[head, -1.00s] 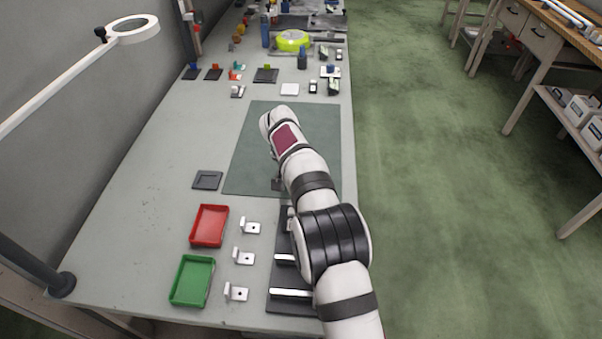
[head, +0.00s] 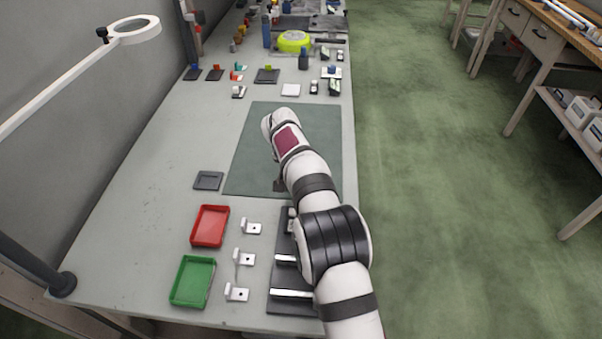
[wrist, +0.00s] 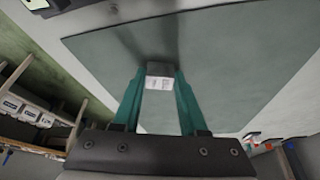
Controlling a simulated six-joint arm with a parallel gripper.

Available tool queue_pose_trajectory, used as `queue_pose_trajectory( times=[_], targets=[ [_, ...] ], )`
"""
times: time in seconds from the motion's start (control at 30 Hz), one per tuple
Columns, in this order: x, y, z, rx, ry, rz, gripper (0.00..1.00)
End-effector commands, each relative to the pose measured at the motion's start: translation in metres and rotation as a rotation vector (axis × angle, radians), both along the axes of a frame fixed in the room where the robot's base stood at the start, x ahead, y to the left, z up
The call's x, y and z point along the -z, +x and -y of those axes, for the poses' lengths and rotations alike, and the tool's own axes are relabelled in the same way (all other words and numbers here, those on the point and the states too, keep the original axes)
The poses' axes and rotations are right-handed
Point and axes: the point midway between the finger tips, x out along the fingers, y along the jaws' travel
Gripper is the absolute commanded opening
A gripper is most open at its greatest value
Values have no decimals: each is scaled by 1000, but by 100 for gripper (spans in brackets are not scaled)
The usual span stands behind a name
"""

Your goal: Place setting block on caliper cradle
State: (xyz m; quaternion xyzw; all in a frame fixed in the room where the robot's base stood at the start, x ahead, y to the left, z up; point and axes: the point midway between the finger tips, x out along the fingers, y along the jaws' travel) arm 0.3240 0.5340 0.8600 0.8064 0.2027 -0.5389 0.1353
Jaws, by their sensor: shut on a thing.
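My gripper (wrist: 160,95) shows in the wrist view with two teal fingers closed on a small block (wrist: 160,83). The block has a dark grey side and a pale, shiny face, and I take it for the setting block. It is over the green mat (wrist: 230,50); I cannot tell whether it touches the mat. In the head view my arm hides the fingers and the block. I cannot tell for sure which thing is the caliper cradle. A flat dark square holder (head: 208,180) lies left of the mat (head: 245,150).
A red tray (head: 210,226) and a green tray (head: 192,281) lie at the near left, beside several small metal brackets (head: 243,257). A dark rack with bright bars (head: 291,295) is partly under my arm. Small parts and a white square (head: 290,90) stand beyond the mat.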

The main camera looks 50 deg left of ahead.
Motion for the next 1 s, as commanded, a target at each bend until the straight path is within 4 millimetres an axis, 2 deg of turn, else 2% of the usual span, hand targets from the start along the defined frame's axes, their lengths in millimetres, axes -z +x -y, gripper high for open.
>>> queue_pose_trajectory(
  times=[0.17, 0.37, 0.73, 0.83, 1.0],
  targets=[
    [-10, 0, 0, 0, 2, 1, 0],
    [-45, 1, 0, 0, 3, 2, 0],
    [-96, 43, 80, 4, 2, 2, 0],
    [-105, 50, 94, 3, 2, 1, 0],
    [-111, 54, 104, 0, 1, 0, 0]
  ],
)
